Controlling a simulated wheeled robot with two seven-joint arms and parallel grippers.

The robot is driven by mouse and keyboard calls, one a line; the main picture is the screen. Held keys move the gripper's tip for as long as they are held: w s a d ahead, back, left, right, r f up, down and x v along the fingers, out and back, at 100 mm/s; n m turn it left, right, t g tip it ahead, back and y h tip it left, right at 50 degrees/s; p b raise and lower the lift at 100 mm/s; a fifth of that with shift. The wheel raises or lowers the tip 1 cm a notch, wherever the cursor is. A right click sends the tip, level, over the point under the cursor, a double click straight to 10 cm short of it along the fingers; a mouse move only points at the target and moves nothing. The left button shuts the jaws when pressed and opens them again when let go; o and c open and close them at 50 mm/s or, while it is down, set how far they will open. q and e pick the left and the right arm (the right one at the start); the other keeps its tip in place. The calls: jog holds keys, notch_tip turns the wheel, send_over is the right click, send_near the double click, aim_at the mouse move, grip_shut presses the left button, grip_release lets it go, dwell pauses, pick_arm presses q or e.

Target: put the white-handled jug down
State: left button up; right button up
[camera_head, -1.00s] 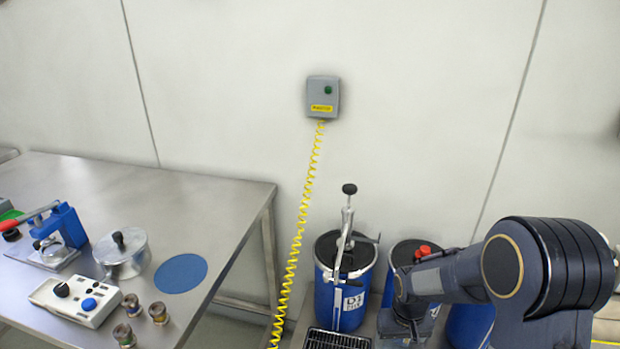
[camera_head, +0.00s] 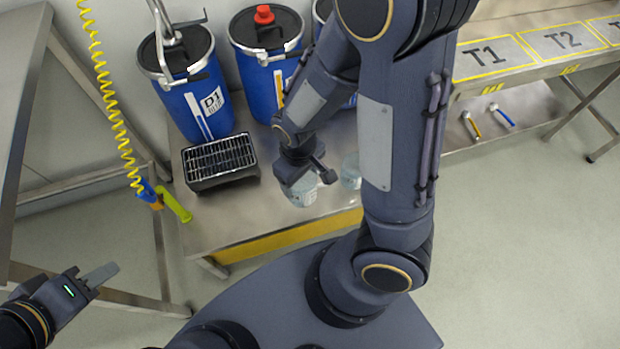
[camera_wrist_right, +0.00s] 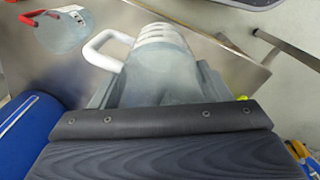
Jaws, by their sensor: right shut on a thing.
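The white-handled jug (camera_wrist_right: 150,75) is translucent grey. Its white handle (camera_wrist_right: 104,50) points left in the right wrist view. My right gripper (camera_head: 304,178) is shut on the jug, which also shows below it in the head view (camera_head: 303,193). The jug is over the front part of the low steel bench (camera_head: 240,222); I cannot tell whether its base touches the steel. A second jug with a red handle (camera_wrist_right: 64,32) stands close by, partly hidden behind my arm in the head view (camera_head: 350,172). My left gripper (camera_head: 100,276) is far off at lower left; its finger gap is unclear.
A black drip grate (camera_head: 220,160) lies left of the jug. Blue drums (camera_head: 205,108) stand behind, one with a red cap (camera_head: 263,14). A yellow-green tool (camera_head: 174,204) hangs from a coiled yellow cord. Bare bench lies between grate and jug. Marked spots T1 and T2 (camera_head: 565,40) are at upper right.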

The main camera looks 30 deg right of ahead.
jog(key=shift+s+f+b, duration=0.3)
jog(key=shift+s+f, duration=0.2)
jog(key=shift+f, duration=0.25)
jog(key=shift+d+f, duration=0.25)
pick_arm(q)
notch_tip(320, 180, down, 8)
jog(key=b, duration=0.6)
jog(key=shift+w+d+r, duration=0.2)
jog(key=shift+r, duration=0.05)
pick_arm(e)
jog(key=shift+w+d+f, duration=1.3)
jog(key=shift+w+f, duration=0.55)
jog(key=shift+f, duration=0.25)
jog(key=shift+w+d+f, duration=1.25)
jog(key=shift+w+f, duration=0.65)
jog(key=shift+f, duration=0.15)
jog(key=shift+w+d+f, duration=1.3)
jog(key=shift+w+f, duration=0.55)
jog(key=shift+f, duration=0.25)
jog(key=shift+f, duration=0.2)
pick_arm(q)
jog(key=shift+f, duration=0.1)
pick_arm(e)
jog(key=o, duration=1)
jog(key=shift+r, duration=0.15)
